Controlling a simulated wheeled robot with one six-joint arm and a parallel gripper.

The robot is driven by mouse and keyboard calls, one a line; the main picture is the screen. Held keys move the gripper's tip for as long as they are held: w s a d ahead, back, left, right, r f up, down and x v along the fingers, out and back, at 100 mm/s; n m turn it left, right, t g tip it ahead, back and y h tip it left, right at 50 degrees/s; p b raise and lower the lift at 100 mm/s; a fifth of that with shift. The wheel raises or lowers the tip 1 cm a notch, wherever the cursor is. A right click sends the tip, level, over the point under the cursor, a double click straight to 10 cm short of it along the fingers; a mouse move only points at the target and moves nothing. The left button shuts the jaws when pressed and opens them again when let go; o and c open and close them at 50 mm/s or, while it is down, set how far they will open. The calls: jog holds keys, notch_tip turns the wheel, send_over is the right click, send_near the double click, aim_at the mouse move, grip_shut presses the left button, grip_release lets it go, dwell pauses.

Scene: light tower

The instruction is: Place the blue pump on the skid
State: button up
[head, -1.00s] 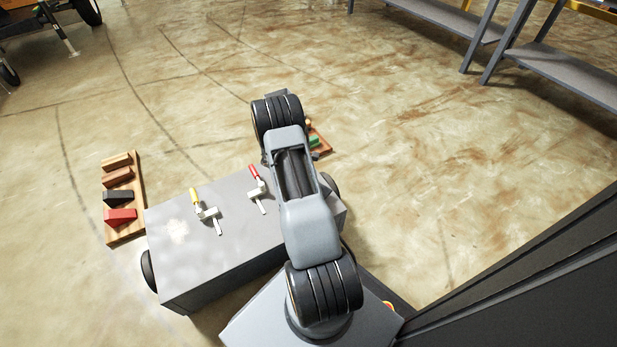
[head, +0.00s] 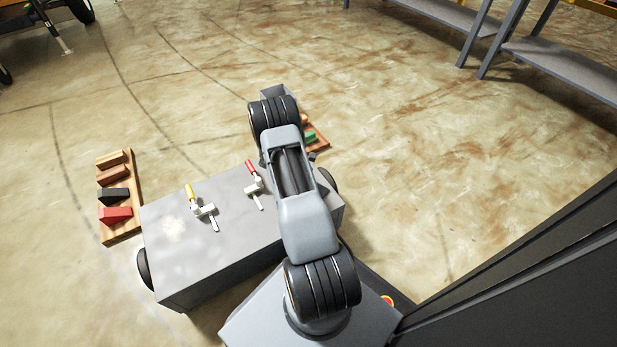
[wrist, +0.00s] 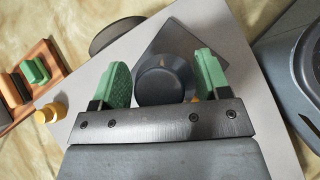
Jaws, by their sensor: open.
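In the wrist view my gripper (wrist: 162,78) is open, with a green pad on each side. A dark round, cup-like part (wrist: 164,80) stands between the pads, over a dark square plate (wrist: 200,40) on a grey surface. It looks dark grey, and I cannot tell whether it is the pump. A narrow gap shows beside the pads; contact is unclear. No clearly blue pump shows in either view, and I cannot identify the skid. In the head view my arm hides the gripper and what is below it.
A grey wheeled deck (head: 235,238) carries a yellow-handled clamp (head: 203,209) and a red-handled clamp (head: 254,182). A wooden rack (head: 122,231) with several blocks lies left of it; another rack (head: 321,139) is partly behind my arm. Grey shelving (head: 560,68) stands far right. Open floor lies between.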

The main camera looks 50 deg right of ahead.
jog(key=shift+w+a+r, duration=0.1)
jog(key=shift+r, duration=0.2)
jog(key=w+a+r+m+t+y+p, duration=0.1)
jog(key=w+a+r+m+t+p, duration=0.1)
jog(key=a+r, duration=0.85)
jog(key=w+a+r+m+t+y+p, duration=0.1)
jog(key=w+a+r+m+p, duration=0.15)
jog(key=a+r, duration=0.85)
jog(key=s+a+r+m+t+y, duration=0.4)
jog(key=s+a+r+m+t, duration=0.1)
jog(key=s+a+r, duration=0.6)
jog(key=shift+s+a+r+t+y, duration=0.15)
jog(key=shift+s+r+t+y, duration=0.2)
jog(key=shift+s+r, duration=0.25)
jog(key=shift+m, duration=0.25)
